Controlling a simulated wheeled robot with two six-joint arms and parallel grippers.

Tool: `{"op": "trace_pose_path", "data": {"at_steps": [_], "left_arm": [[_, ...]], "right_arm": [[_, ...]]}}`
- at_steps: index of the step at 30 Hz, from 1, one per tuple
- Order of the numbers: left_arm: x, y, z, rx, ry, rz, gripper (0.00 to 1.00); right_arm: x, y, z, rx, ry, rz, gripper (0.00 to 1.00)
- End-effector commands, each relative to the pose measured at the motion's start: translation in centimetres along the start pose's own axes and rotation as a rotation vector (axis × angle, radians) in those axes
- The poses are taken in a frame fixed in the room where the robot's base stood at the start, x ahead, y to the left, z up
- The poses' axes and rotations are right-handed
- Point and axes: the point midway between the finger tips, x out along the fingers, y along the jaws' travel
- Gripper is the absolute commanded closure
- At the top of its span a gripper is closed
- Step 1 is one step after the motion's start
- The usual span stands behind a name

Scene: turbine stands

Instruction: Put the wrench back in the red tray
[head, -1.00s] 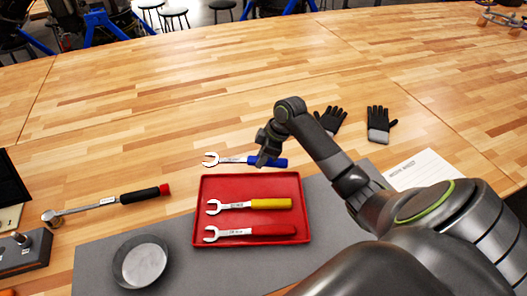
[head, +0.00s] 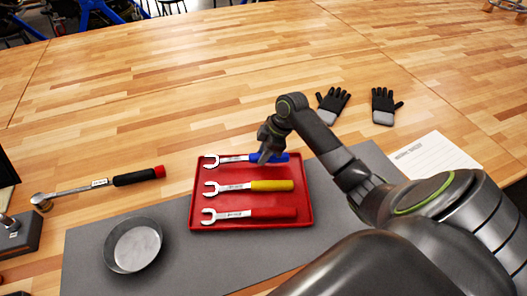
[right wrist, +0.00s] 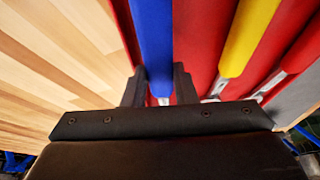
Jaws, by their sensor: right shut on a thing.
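The blue-handled wrench (head: 232,158) is level over the far part of the red tray (head: 309,207), its open jaw to the left. My right gripper (head: 265,155) is shut on its blue handle. The right wrist view shows the blue handle (right wrist: 152,40) between the fingers of my right gripper (right wrist: 158,88), with red tray surface on both sides. I cannot tell whether the wrench touches the tray floor. A yellow-handled wrench (head: 271,185) and a red-handled wrench (head: 271,214) lie in the tray, nearer me, roughly parallel to it. My left gripper is not in view.
The tray rests on a grey mat (head: 100,238). A round metal dish (head: 134,246) is left of the tray, and a torque wrench (head: 100,185) lies further left. Black gloves (head: 384,105) and a paper sheet (head: 434,157) lie to the right.

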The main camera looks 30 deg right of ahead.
Motion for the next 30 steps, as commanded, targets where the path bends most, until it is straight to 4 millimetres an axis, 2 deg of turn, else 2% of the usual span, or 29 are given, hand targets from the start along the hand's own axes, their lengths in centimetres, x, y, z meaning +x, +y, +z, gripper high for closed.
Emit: {"op": "trace_pose_path", "data": {"at_steps": [30], "left_arm": [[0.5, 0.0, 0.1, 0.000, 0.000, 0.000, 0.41]], "right_arm": [[1.3, 0.0, 0.5, 0.000, 0.000, 0.000, 1.00]]}}
